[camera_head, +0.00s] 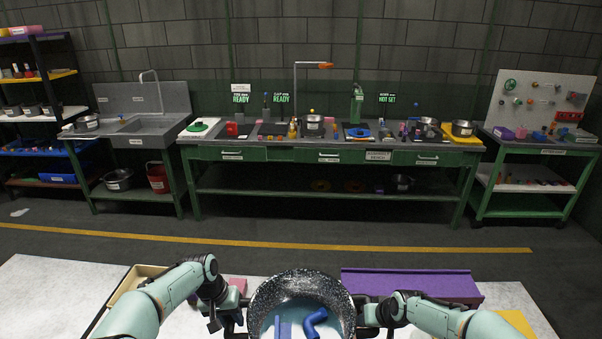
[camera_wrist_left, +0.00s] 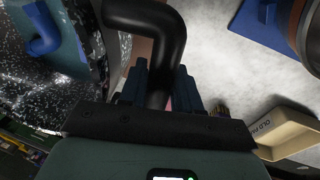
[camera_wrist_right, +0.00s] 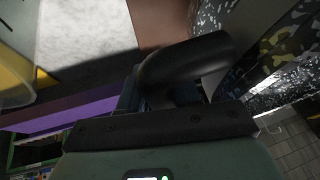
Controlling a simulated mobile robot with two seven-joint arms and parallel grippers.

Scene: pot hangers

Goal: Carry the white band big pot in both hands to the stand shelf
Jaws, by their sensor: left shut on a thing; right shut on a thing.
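The big pot (camera_head: 300,283) is black with white speckles and is held between my two arms at the bottom middle of the head view. A blue bent piece (camera_head: 315,324) and a light-blue surface show inside it. No clear white band shows. My left gripper (camera_head: 240,312) is shut on the black handle (camera_wrist_left: 165,45) at the pot's left side. My right gripper (camera_head: 368,312) is shut on the opposite black handle (camera_wrist_right: 185,70). The pot's underside is hidden. Which shelf is the stand shelf is unclear; a sink stand with a lower shelf (camera_head: 138,192) is at the left.
A white table (camera_head: 45,285) lies below, with a purple block (camera_head: 410,284) and a tan tray (camera_head: 135,282). Across open floor (camera_head: 290,260) with a yellow line stand a green workbench (camera_head: 330,155), a tall rack (camera_head: 62,118) at left and a green cart (camera_head: 530,205) at right.

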